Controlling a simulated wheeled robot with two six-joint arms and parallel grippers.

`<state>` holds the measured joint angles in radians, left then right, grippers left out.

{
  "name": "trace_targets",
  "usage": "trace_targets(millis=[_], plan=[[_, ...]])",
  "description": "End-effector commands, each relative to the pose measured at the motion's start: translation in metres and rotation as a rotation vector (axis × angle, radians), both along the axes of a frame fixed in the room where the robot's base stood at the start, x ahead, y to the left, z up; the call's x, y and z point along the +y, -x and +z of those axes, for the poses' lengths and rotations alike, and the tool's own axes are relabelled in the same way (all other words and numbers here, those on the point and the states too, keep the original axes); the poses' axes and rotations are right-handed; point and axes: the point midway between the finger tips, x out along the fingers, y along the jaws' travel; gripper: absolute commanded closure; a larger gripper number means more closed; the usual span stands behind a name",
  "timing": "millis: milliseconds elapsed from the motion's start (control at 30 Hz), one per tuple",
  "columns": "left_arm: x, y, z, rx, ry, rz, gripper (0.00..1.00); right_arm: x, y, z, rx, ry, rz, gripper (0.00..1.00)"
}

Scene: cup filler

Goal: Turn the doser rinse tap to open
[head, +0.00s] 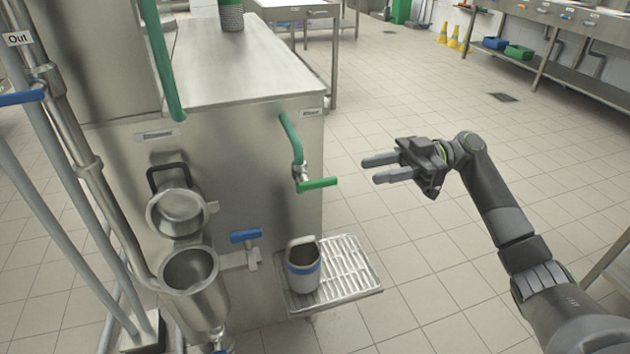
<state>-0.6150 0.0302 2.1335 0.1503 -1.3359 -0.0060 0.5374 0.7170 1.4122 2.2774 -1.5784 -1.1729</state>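A tap with a green lever (318,184) hangs below a green curved pipe (290,135) on the steel machine's front; its lever points right. A second tap with a blue lever (246,236) sits lower on the machine's front, its lever roughly level. No readable label shows which one is the doser rinse tap. My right gripper (371,170) is open and empty, its two fingers apart and pointing left towards the green lever. A clear gap shows between the fingertips and that lever in the picture. My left gripper is not in view.
A grey cup with a blue band (303,267) stands on a slatted drip tray (360,280). A steel funnel (189,268) and a round steel pot (178,212) are at the left. Pipes (50,195) stand at far left.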

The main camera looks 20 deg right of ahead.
Motion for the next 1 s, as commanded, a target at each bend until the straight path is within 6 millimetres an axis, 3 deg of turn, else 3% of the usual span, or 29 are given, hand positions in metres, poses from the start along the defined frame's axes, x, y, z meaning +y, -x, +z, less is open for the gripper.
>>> trace_targets(millis=[300, 500, 700, 1000], plan=[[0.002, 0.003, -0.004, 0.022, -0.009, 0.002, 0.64, 0.072, 0.003, 0.001, -0.001, -0.005, 0.001, 0.67], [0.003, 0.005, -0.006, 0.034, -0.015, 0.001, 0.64, 0.107, 0.004, 0.000, 0.001, -0.003, 0.000, 0.67], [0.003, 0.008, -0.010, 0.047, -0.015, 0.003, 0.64, 0.123, 0.004, 0.000, 0.002, -0.001, -0.001, 0.67], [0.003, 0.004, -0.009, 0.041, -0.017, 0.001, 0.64, 0.126, 0.004, 0.000, 0.003, 0.000, -0.003, 0.67]])
